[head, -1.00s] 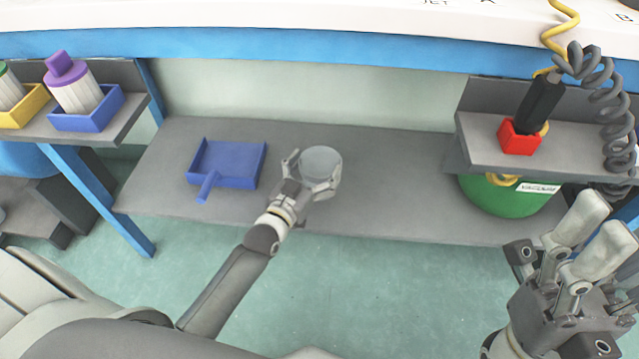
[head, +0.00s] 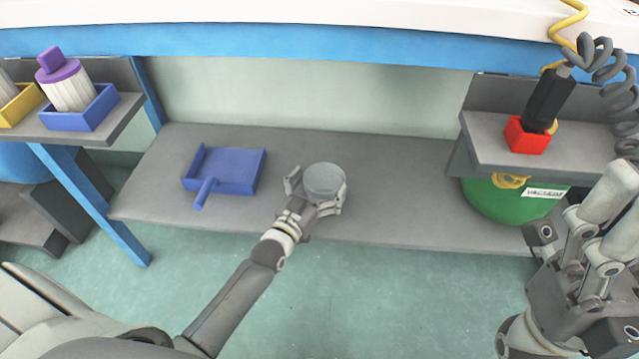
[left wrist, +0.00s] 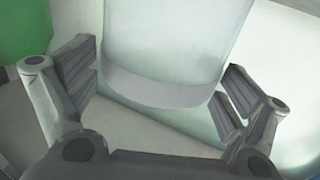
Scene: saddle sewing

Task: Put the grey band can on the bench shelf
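The grey band can (head: 324,181) is a pale round can with a grey top, seen from above over the bench shelf (head: 400,190). I cannot tell whether the can touches the shelf. My right gripper (head: 610,225) is at the right edge, away from the can; its finger opening is unclear.
A blue dustpan (head: 235,170) lies on the shelf left of the can. A green vacuum (head: 510,203) is at the right, under a small shelf with a red holder (head: 527,137). A blue bin (head: 82,108) sits on a left side shelf. Bare shelf lies right of the can.

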